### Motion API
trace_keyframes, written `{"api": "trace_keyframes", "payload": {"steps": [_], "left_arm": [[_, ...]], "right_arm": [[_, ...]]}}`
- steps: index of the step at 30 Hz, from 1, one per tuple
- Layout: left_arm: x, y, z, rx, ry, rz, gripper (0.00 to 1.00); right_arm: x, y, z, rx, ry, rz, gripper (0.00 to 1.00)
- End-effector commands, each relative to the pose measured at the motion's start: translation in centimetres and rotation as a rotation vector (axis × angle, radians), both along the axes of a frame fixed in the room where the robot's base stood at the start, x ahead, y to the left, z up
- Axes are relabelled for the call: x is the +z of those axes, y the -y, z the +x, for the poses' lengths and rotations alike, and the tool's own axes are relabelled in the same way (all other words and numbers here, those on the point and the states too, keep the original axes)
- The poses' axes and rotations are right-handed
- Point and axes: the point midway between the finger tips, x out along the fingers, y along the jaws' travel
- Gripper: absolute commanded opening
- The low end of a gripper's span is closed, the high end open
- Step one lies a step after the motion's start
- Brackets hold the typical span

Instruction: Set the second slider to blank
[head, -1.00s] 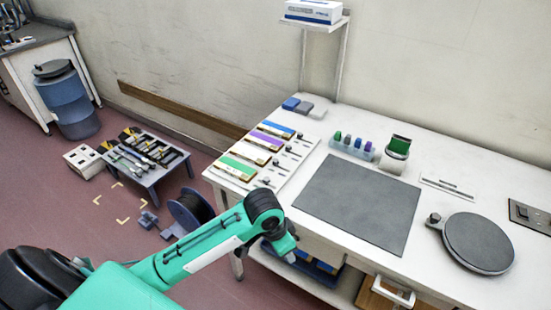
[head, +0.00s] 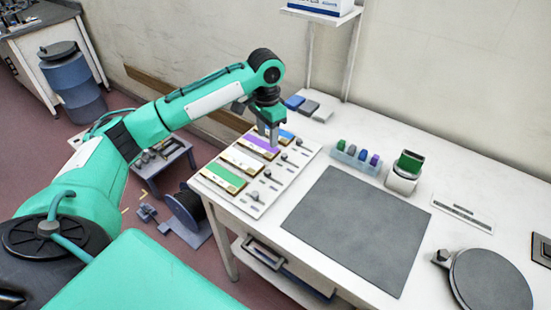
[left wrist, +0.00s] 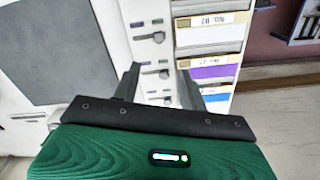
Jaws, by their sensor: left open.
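A white slider panel (head: 243,208) lies on the table's left end, with green, white, purple and blue card rows. Each row has a small dark knob on its right side. The purple card (head: 262,142) also shows in the left wrist view (left wrist: 212,72), under a small label that looks like No. 2. My left gripper (head: 270,141) points down over the purple and blue rows, open and empty. Contact with the panel cannot be told. My right gripper is not in view.
A dark grey mat (head: 355,228) lies right of the panel. Behind it are a rack of coloured pieces (head: 357,158) and a holder with a green block (head: 405,172). A round dark plate (head: 490,280) is at the right.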

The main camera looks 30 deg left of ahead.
Motion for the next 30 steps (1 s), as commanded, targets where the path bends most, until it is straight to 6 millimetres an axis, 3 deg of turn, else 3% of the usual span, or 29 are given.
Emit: {"api": "trace_keyframes", "payload": {"steps": [5,10,14,21,30], "left_arm": [[-2.2,0.0,-0.1,0.0,-0.006,0.0,0.43],[-5.7,0.0,-0.2,-0.001,-0.006,0.001,0.43],[-8.5,0.0,-0.2,-0.001,-0.005,0.001,0.43],[-12.3,0.0,-0.2,-0.001,-0.004,0.002,0.43],[-13.6,0.0,-0.1,-0.002,0.0,0.001,0.43]], "right_arm": [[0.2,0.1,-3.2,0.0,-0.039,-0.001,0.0],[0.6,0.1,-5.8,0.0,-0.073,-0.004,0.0],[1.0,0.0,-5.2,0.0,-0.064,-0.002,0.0],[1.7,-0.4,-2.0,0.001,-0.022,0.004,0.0],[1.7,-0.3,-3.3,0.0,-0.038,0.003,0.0]]}}
